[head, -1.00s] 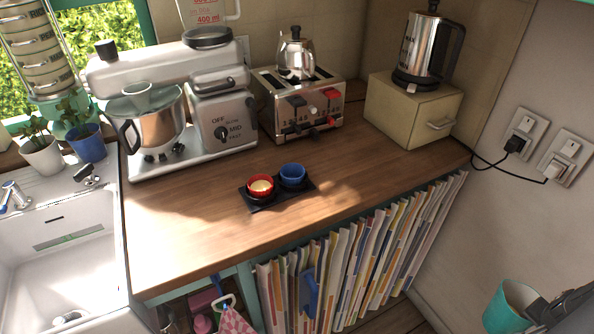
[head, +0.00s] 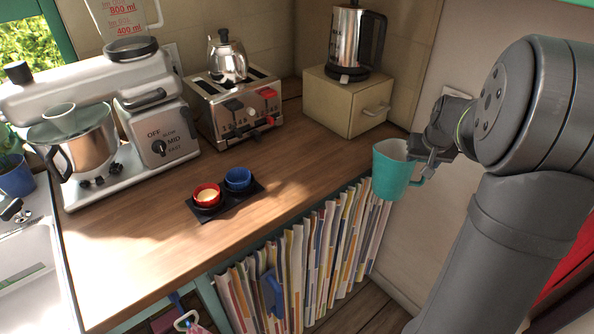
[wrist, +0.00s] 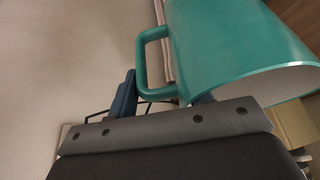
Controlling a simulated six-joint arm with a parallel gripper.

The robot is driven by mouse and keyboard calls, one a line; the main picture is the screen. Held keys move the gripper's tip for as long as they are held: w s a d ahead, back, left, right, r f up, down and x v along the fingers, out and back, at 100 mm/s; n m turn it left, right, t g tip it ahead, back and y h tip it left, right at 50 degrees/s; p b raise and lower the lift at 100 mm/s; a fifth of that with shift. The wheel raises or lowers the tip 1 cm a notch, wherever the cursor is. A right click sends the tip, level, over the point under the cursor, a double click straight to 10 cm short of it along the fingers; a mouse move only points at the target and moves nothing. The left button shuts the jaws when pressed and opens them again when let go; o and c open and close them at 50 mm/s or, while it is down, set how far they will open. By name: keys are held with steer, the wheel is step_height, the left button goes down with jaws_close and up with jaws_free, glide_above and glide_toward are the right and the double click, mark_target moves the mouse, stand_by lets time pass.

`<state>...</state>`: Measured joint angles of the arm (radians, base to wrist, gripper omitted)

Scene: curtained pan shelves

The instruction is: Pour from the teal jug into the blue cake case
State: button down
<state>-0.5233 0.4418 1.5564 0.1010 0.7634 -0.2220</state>
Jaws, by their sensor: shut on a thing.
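The teal jug (head: 391,172) is upright in the head view, in front of the counter's right end and apart from it. My gripper (head: 428,164) is shut on the jug's handle side. In the wrist view the jug (wrist: 235,45) fills the upper right, and its handle (wrist: 150,62) is by the dark fingers of my gripper (wrist: 160,98). The jug's contents are hidden. The blue cake case (head: 238,178) sits on a small dark tray (head: 227,207) on the counter. A red case (head: 207,194) with pale yellow contents is beside it.
The wooden counter (head: 150,235) is clear around the tray. A toaster (head: 232,108), a stand mixer (head: 110,120) and a beige box (head: 345,100) bearing a kettle (head: 356,40) stand behind.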

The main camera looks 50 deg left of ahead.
steer(key=s+a+r+n, duration=0.2)
steer(key=s+a+r, duration=0.2)
steer(key=a+r, duration=0.25)
steer(key=s+a+f+n+g+y, duration=0.1)
steer(key=s+a+n, duration=0.2)
steer(key=s+a, duration=1.3)
steer(key=shift+s+a+f+n+g, duration=0.2)
steer(key=shift+s+f+n+g, duration=0.1)
steer(key=shift+f+g, duration=0.1)
steer(key=shift+r, duration=0.1)
steer(key=s+a+r+n+t+h, duration=0.2)
steer(key=s+r+t, duration=0.2)
steer(key=t, duration=0.4)
steer(key=shift+s+r, duration=0.2)
steer(key=shift+s, duration=0.2)
steer(key=shift+s+t+h, duration=0.2)
steer(key=shift+t+h, duration=0.2)
steer(key=shift+a, duration=0.1)
